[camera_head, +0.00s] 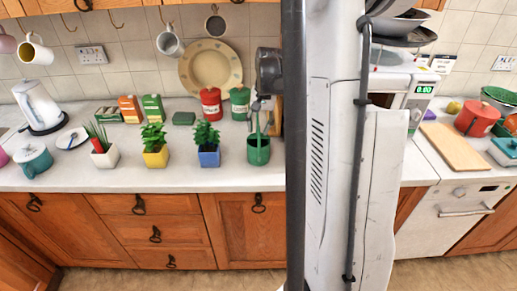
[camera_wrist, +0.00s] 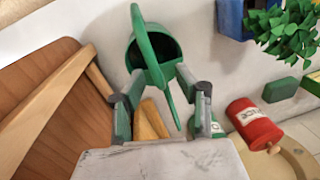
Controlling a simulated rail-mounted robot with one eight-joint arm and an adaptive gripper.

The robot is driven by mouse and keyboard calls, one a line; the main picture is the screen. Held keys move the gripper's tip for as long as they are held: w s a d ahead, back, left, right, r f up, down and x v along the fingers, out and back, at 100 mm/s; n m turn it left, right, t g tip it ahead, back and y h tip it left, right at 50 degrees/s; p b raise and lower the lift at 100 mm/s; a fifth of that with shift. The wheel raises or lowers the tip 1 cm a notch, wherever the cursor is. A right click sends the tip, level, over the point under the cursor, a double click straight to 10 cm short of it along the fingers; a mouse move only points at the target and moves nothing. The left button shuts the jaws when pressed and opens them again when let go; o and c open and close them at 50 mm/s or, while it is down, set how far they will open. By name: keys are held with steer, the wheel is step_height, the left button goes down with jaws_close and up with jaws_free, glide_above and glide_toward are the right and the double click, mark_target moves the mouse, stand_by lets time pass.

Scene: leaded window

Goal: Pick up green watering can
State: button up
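The green watering can (camera_head: 258,152) stands upright on the counter, just left of my column in the head view. It also shows at the top middle of the wrist view (camera_wrist: 148,52), with its long curved green handle reaching toward my gripper. My gripper (camera_wrist: 140,77) is open, its two fingers apart. The handle passes between the fingers in the picture, nearer the right one; I cannot tell whether it touches. In the head view my gripper (camera_head: 262,104) is small, partly hidden, and right above the can.
A blue-potted plant (camera_head: 208,146) stands left of the can. Red (camera_head: 211,104) and green (camera_head: 240,103) canisters stand behind. A wooden board (camera_wrist: 40,95) is at the left of the wrist view. The counter's front strip (camera_head: 150,181) is clear. My column hides part of the counter.

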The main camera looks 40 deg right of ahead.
jaws_close()
steer(key=shift+r, duration=0.1)
